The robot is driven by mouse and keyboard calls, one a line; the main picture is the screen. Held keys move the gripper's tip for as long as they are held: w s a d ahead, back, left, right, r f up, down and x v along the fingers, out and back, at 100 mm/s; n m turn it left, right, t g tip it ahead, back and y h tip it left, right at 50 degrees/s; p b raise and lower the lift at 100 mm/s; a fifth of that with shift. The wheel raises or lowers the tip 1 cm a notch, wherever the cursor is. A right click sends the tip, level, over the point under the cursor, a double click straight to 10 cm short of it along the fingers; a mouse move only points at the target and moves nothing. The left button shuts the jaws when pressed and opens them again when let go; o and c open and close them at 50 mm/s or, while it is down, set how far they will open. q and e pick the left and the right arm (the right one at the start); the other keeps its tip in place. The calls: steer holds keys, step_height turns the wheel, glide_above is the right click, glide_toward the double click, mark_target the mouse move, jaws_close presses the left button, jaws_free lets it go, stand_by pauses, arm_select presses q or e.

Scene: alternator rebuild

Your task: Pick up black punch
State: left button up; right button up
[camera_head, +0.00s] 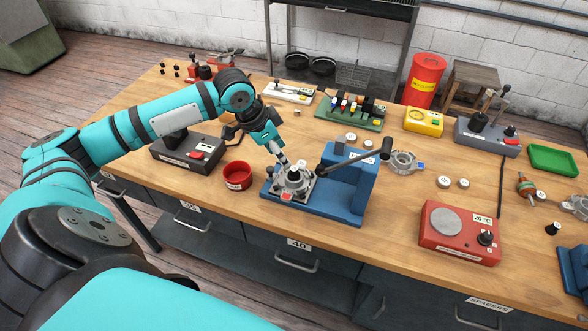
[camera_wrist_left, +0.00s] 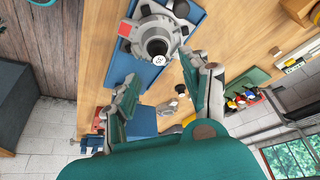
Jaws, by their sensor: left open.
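A dark round piece with a small white marked top (camera_wrist_left: 157,47) stands in the middle of a grey metal housing (camera_wrist_left: 146,28) in the left wrist view; it may be the black punch. In the head view the housing (camera_head: 294,185) sits on the blue base of a press (camera_head: 347,190), and the dark piece is partly hidden by my gripper. My left gripper (camera_head: 283,160) is above the housing, pointing down. In the left wrist view its fingers (camera_wrist_left: 160,73) are spread apart and empty, short of the dark piece. My right gripper is out of view.
A red cup (camera_head: 237,176) and a dark box with a red switch (camera_head: 188,154) stand left of the press. A red heater (camera_head: 460,233) is front right. Small black pegs (camera_head: 177,71) stand at the far left.

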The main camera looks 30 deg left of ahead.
mark_target(292, 169)
arm_select(q)
steer(key=x, duration=0.2)
steer(key=shift+w+d+f, duration=0.1)
steer(key=shift+d+f, duration=0.05)
steer(key=shift+f, duration=0.25)
steer(key=p+x, duration=0.2)
steer(key=x, duration=0.2)
steer(key=shift+w+d+f, duration=0.25)
steer(key=shift+f, duration=0.05)
steer(key=shift+w+f, duration=0.1)
steer(key=shift+f, duration=0.2)
jaws_close()
steer(key=shift+r, duration=0.1)
